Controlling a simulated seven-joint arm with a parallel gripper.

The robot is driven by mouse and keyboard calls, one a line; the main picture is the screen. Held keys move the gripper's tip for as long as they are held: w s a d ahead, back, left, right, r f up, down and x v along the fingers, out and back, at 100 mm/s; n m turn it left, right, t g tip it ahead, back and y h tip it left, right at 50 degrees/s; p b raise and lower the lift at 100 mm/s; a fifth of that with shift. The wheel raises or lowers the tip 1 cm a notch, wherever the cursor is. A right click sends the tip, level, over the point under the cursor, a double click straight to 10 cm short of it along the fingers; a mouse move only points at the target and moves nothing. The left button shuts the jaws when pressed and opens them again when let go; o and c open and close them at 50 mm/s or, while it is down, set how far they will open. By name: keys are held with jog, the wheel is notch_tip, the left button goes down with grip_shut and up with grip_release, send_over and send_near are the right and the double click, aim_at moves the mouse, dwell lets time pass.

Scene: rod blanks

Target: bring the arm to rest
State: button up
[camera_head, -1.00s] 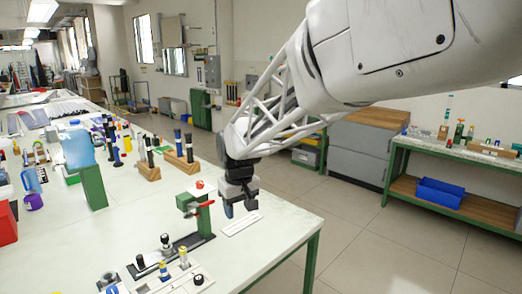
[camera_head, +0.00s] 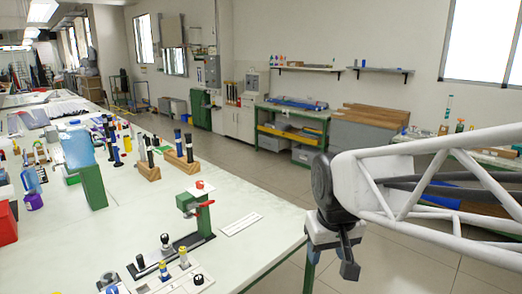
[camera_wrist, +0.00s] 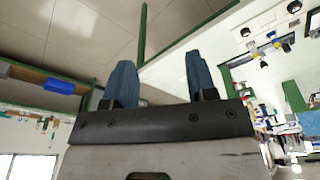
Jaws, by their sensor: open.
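My gripper (camera_wrist: 157,78) shows in the wrist view with its two blue fingers apart and nothing between them. In the head view my arm's end is at the right, beyond the workbench's right edge and over the floor. The fingers are hard to make out there. The white workbench (camera_head: 150,205) lies to the left of my gripper.
A green stand with a red lever (camera_head: 204,215) and a white flat strip (camera_head: 241,224) are near the bench's right edge. Wooden blocks holding dark rods (camera_head: 182,160) stand farther back. A green-framed shelf unit (camera_head: 293,130) is at the back wall. Open floor lies between.

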jog(key=s+d+f+m, duration=0.2)
jog(key=s+d, duration=0.3)
jog(key=s, duration=0.6)
jog(key=shift+d+f, duration=0.15)
jog(key=shift+f, duration=0.35)
jog(key=shift+c, duration=0.2)
dwell(0.4)
